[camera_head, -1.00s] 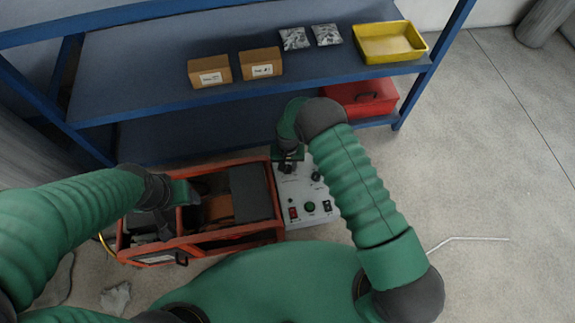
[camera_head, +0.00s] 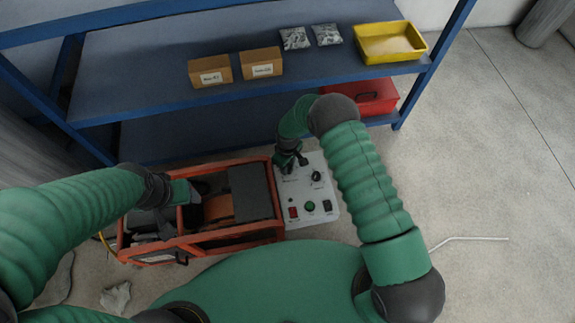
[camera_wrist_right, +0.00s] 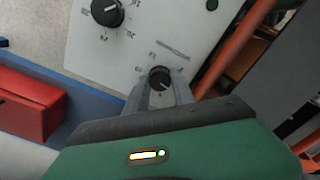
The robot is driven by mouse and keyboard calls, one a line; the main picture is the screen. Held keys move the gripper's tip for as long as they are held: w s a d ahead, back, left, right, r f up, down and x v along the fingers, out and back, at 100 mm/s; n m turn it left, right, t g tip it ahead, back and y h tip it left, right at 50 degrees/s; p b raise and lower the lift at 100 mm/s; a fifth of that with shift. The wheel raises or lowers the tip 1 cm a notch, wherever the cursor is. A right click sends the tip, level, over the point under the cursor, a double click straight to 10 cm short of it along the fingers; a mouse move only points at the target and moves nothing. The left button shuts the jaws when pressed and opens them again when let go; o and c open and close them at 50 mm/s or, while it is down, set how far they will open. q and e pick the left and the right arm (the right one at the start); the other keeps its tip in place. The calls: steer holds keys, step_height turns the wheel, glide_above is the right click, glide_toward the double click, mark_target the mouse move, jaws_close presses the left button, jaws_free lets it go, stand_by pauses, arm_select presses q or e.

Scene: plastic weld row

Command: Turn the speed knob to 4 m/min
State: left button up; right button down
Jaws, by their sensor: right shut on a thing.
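The grey-white control panel (camera_head: 322,199) sits at the right end of an orange-framed machine. My right gripper (camera_head: 291,166) is over its upper left corner. In the right wrist view, the right gripper (camera_wrist_right: 161,86) has its two grey fingers on either side of a small black knob (camera_wrist_right: 160,77), shut on it. Small scale numbers show beside this knob, too small to read surely. A second black knob (camera_wrist_right: 107,12) with its own scale is apart from the gripper; it also shows in the head view (camera_head: 316,176). My left gripper (camera_head: 186,194) is at the machine's frame; its fingers are unclear.
The orange frame (camera_head: 232,241) stands left of the panel. Red, green and black controls (camera_head: 310,206) line the panel's near edge. A blue shelf (camera_head: 160,60) behind holds two boxes, two bags and a yellow tray (camera_head: 370,57). A red bin (camera_head: 372,98) is below.

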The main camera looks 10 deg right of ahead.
steer(key=shift+w+n, duration=0.15)
steer(key=shift+n, duration=0.45)
steer(key=c, duration=1.1)
jaws_free()
step_height(320, 180, up, 17)
steer(key=p, duration=0.4)
steer(key=shift+f+p, duration=0.1)
steer(key=shift+p, duration=0.2)
